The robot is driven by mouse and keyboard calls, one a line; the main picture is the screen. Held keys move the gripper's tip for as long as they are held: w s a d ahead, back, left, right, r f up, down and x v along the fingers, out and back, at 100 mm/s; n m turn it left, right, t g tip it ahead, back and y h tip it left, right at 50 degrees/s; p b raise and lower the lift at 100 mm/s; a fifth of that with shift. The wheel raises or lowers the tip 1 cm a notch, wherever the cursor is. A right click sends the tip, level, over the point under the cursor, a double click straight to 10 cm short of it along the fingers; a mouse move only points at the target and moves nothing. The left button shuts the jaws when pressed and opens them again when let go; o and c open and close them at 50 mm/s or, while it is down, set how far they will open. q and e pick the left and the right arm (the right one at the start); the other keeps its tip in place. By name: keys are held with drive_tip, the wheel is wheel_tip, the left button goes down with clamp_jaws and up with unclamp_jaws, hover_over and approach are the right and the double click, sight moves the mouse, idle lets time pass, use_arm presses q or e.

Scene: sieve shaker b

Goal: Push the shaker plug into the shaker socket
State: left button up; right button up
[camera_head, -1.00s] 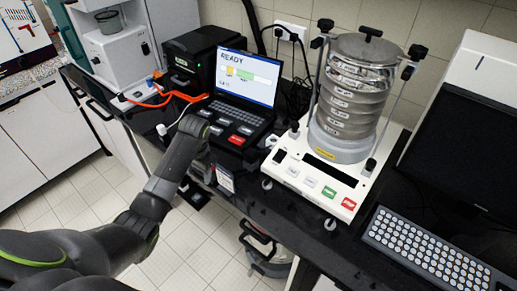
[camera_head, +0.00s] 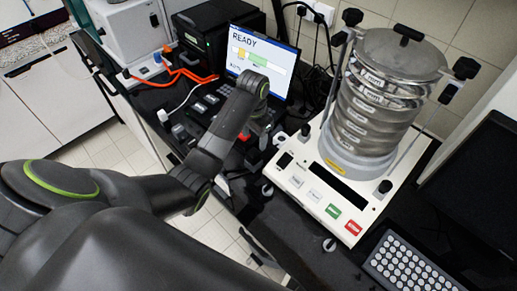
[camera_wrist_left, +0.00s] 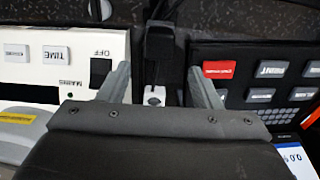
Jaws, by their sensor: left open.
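My left gripper (camera_head: 260,138) points down between the laptop and the sieve shaker, partly hidden by its own wrist. In the left wrist view its two fingers (camera_wrist_left: 168,82) are apart. A small white piece with a dark spot (camera_wrist_left: 154,96) shows between them, below a black block-like part (camera_wrist_left: 160,45); I cannot tell whether either is the shaker plug, and no finger is seen closed on them. The sieve shaker (camera_head: 310,190) stands right of the gripper. A wall outlet (camera_head: 321,12) with black plugs and cables is behind; I cannot tell which socket is the shaker's.
A white cable with a white end (camera_head: 163,115) and an orange cable (camera_head: 180,75) lie further left. A keyboard (camera_head: 408,262) and dark monitor (camera_head: 475,180) are at the right. The bench's front edge is close.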

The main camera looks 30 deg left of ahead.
sight(253, 153)
use_arm(q)
drive_tip(key=shift+s+r, duration=0.25)
drive_tip(key=shift+s, duration=0.3)
drive_tip(key=shift+f, duration=0.15)
drive_tip(key=f, duration=0.4)
drive_tip(key=shift+w, duration=0.25)
wheel_tip(253, 153, down, 3)
drive_tip(key=shift+s+f+b, duration=0.1)
drive_tip(key=shift+f+b, duration=0.1)
drive_tip(key=shift+b, duration=0.25)
drive_tip(key=shift+f, duration=0.8)
use_arm(e)
drive_tip(key=shift+s+a+f, duration=0.1)
drive_tip(key=shift+s+f, duration=0.25)
drive_tip(key=shift+s, duration=0.3)
drive_tip(key=shift+s+f, duration=0.35)
drive_tip(key=shift+s, duration=0.25)
use_arm(q)
drive_tip(key=shift+r, duration=0.1)
use_arm(e)
drive_tip(key=shift+r, duration=0.15)
drive_tip(key=shift+r, duration=0.35)
use_arm(q)
drive_tip(key=shift+p, duration=0.5)
use_arm(e)
drive_tip(key=shift+w+r, duration=0.1)
drive_tip(key=shift+r, duration=0.1)
